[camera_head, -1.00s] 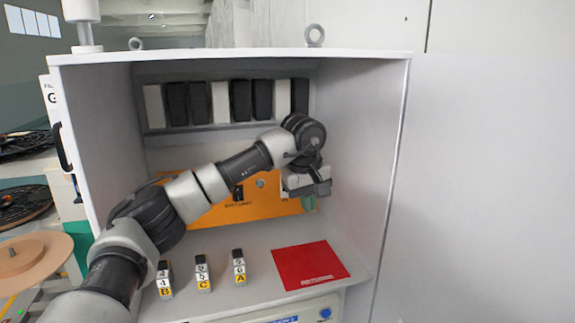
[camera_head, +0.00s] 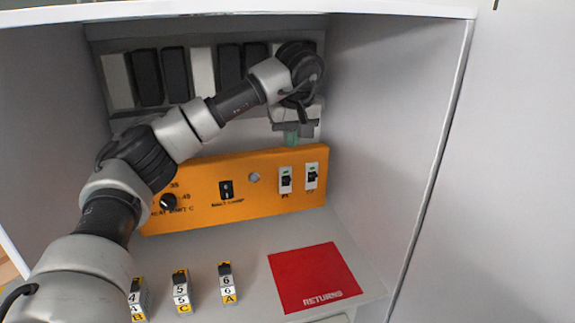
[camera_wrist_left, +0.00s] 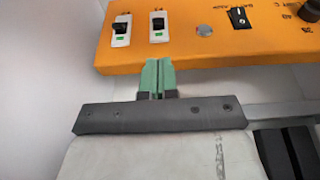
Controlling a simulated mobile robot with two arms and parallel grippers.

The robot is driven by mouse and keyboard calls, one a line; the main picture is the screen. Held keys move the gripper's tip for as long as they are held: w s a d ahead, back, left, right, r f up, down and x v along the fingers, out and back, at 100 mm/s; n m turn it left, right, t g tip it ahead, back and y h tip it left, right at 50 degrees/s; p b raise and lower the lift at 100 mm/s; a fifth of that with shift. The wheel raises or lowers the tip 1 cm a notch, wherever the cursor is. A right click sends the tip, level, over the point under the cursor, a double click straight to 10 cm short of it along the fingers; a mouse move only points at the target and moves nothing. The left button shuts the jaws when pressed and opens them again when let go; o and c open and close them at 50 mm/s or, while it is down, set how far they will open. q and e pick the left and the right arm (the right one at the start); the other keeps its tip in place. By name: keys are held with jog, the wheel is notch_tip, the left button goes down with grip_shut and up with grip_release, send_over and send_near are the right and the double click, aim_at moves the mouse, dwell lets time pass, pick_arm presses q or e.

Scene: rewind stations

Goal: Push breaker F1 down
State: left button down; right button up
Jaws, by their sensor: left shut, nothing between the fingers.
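Two white breakers with black toggles sit side by side at the right end of the orange panel (camera_head: 215,203): a left one (camera_head: 286,180) and a right one (camera_head: 312,177). Their labels are too small to read, so I cannot tell by label which is F1. In the left wrist view, which is turned over, the same breakers show at the top, the left one (camera_wrist_left: 158,27) and the right one (camera_wrist_left: 121,30). My left gripper (camera_head: 291,138), with green fingertips, is shut and empty just above the panel, over the left breaker. Its tips (camera_wrist_left: 158,66) point at the panel's upper edge.
A rotary knob (camera_head: 168,202) and a black rocker switch (camera_head: 226,190) are farther left on the panel. The cabinet's right wall (camera_head: 390,130) stands close by.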

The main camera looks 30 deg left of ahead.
pick_arm(q)
jog(key=p, duration=0.2)
send_near(285, 178)
jog(key=f, duration=0.1)
jog(key=p+x, duration=0.1)
jog(key=x, duration=0.3)
jog(key=shift+s+d, duration=0.15)
jog(key=shift+s, duration=0.05)
jog(key=shift+w+f, duration=0.1)
jog(key=shift+f, duration=0.35)
pick_arm(e)
jog(key=r, duration=0.1)
jog(key=w+r, duration=0.1)
jog(key=a+r, duration=0.1)
jog(key=shift+w+r, duration=0.3)
jog(key=shift+d, duration=0.15)
jog(key=shift+f, duration=0.1)
